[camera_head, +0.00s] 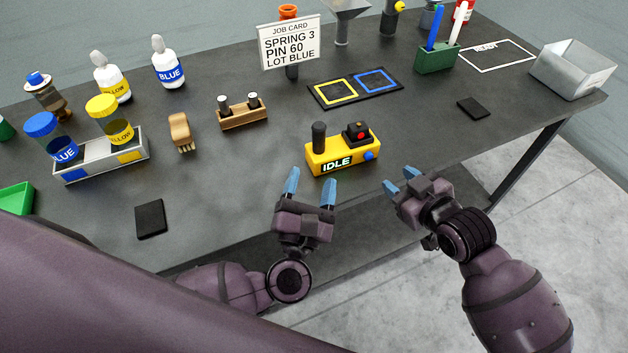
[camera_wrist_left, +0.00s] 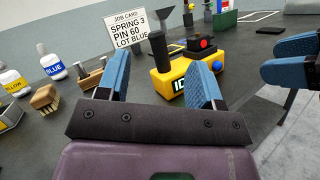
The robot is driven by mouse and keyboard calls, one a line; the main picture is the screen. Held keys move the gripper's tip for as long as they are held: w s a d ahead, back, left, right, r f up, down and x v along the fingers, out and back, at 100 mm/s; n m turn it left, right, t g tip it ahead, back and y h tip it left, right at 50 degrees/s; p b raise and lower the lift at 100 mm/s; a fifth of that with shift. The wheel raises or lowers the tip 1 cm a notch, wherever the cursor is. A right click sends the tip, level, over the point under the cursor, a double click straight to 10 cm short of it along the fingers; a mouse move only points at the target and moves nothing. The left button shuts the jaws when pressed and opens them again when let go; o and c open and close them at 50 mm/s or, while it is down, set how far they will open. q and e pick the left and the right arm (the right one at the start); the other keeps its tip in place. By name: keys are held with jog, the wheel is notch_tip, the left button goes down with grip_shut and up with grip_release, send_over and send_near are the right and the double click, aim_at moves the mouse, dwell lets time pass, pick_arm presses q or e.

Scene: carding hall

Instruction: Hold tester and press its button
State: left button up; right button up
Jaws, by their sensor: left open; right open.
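The tester is a yellow box (camera_head: 335,162) with a black upright handle, a black block with a red button (camera_head: 359,134), a blue knob on its right end and a display reading IDLE. It stands on the table and also shows in the left wrist view (camera_wrist_left: 170,82). My left gripper (camera_head: 310,186) is open and empty, in front of the tester and apart from it. In the left wrist view its right finger overlaps part of the tester's front. My right gripper (camera_head: 400,184) is open and empty, to the right and in front of the tester near the table's edge.
A job card (camera_head: 290,44) reads SPRING 3, PIN 60, LOT BLUE. Behind the tester lies a mat (camera_head: 356,88) with yellow and blue squares. A wooden pin holder (camera_head: 243,118), a brush (camera_head: 181,132) and a jar tray (camera_head: 104,162) stand left. A metal bin (camera_head: 573,70) stands far right.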

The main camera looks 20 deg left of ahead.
aim_at(318, 146)
pick_arm(q)
jog(key=n, duration=0.1)
jog(key=w+n+g+y, duration=0.1)
jog(key=n, duration=0.1)
jog(key=shift+w+a+f+g, duration=0.1)
jog(key=shift+w+f+g, duration=0.1)
jog(key=shift+f+g, duration=0.1)
jog(key=f+n+g, duration=0.1)
jog(key=w+f+n+g, duration=0.1)
jog(key=n, duration=0.1)
jog(key=shift+n+y, duration=0.3)
jog(key=shift+y, duration=0.1)
jog(key=x, duration=1)
jog(key=shift+w+a+f, duration=0.15)
jog(key=shift+w+a, duration=0.05)
jog(key=shift+w, duration=0.15)
grip_shut()
jog(key=c, duration=0.7)
grip_release()
jog(key=shift+c, duration=0.2)
grip_shut()
pick_arm(e)
grip_shut()
